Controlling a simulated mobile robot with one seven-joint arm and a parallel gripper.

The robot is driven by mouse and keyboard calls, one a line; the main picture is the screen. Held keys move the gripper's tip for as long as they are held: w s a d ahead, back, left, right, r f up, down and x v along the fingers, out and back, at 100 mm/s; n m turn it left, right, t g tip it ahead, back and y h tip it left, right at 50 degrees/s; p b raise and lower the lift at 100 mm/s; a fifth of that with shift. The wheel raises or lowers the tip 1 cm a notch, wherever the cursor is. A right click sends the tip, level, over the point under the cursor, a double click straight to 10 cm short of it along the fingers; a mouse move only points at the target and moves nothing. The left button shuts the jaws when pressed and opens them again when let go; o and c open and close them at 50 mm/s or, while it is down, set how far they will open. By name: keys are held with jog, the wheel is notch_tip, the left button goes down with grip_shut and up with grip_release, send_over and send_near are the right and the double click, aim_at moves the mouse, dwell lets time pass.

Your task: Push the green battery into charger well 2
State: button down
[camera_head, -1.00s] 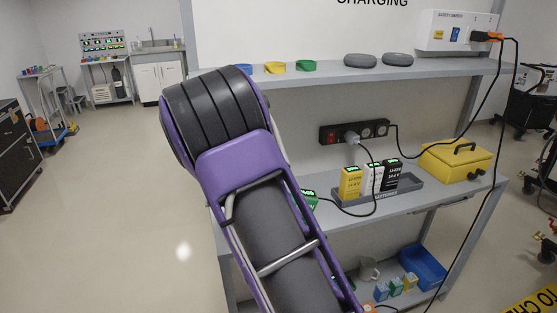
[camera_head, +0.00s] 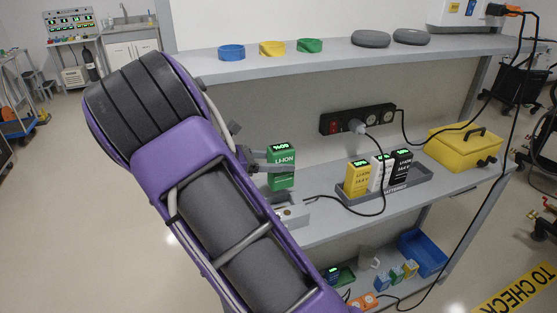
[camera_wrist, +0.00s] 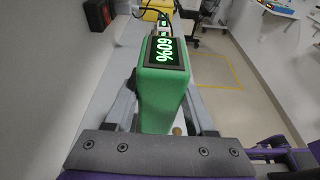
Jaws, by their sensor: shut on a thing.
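The green battery (camera_head: 281,168), marked LI-ION with a lit 60% display, is upright in the head view, over the left part of the middle shelf. My gripper (camera_head: 262,162) is shut on it from the left. In the wrist view, the green battery (camera_wrist: 163,85) stands between the two fingers of my gripper (camera_wrist: 165,115). A light grey charger (camera_head: 293,212) sits on the shelf just below the battery, partly hidden by my arm. Its wells are mostly hidden, and I cannot tell whether the battery's base is inside one or above it.
A grey tray (camera_head: 385,196) holds yellow (camera_head: 357,180), white (camera_head: 381,172) and black (camera_head: 402,166) batteries to the right. A loose cable (camera_head: 345,209) runs between tray and charger. A power strip (camera_head: 357,118) is on the back panel; a yellow case (camera_head: 464,149) stands far right.

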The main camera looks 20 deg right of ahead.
aim_at(269, 177)
jog(key=shift+f+b, duration=2.5)
jog(key=shift+f, duration=0.2)
jog(key=shift+r, duration=0.25)
jog(key=shift+f, duration=2.05)
jog(key=shift+c, duration=0.8)
grip_release()
